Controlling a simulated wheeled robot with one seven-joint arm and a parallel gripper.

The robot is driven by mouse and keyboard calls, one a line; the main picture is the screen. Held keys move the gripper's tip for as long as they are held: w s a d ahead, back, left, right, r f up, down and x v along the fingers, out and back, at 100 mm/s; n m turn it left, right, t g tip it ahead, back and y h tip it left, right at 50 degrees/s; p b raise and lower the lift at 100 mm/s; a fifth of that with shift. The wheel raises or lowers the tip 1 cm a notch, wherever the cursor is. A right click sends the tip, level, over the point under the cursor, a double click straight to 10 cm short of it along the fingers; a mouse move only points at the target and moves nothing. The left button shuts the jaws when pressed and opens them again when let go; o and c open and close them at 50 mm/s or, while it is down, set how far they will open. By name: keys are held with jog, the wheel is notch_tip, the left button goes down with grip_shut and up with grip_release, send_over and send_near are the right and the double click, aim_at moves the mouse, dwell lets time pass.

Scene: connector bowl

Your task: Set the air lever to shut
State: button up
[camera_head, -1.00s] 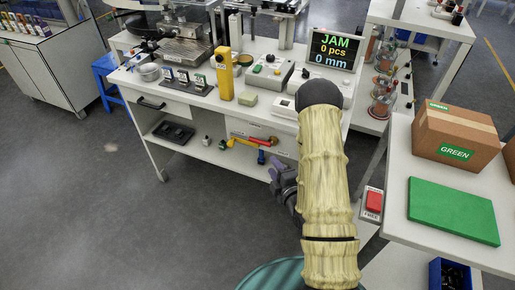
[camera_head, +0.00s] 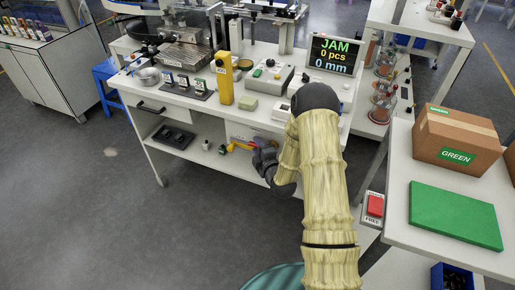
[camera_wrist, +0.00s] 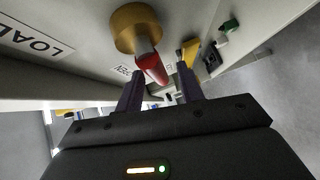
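The air lever is a red handle (camera_wrist: 152,68) on a round brass-yellow hub (camera_wrist: 136,28), on the front of the workbench in the wrist view. The handle points from the hub toward my gripper (camera_wrist: 160,92). My gripper is open, with its two dark purple fingers apart on either side of the handle's end. I cannot tell whether a finger touches it. A small label, apparently reading OPEN (camera_wrist: 121,72), is beside the left finger. In the head view my gripper (camera_head: 258,150) is at the bench front and hides most of the lever; yellow fitting parts (camera_head: 232,147) show beside it.
A LOAD label (camera_wrist: 36,40) is on the bench front at left. Another yellow part (camera_wrist: 188,50) is close by the right finger. The bench's lower shelf (camera_head: 200,155) lies below. A red FREE button (camera_head: 375,205) stands at right.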

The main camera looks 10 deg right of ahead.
grip_shut()
jog(key=shift+f+g, duration=0.1)
jog(key=shift+g, duration=0.2)
jog(key=shift+s+d+f+n+g+h+p, duration=0.2)
jog(key=shift+f+n+g+h+p, duration=0.55)
jog(key=shift+n+g, duration=0.25)
jog(key=shift+s+d+f+n+g+h+p, duration=0.15)
jog(key=shift+f+n+g+h+p, duration=0.45)
jog(key=shift+n+g+h, duration=0.4)
jog(key=shift+w, duration=0.1)
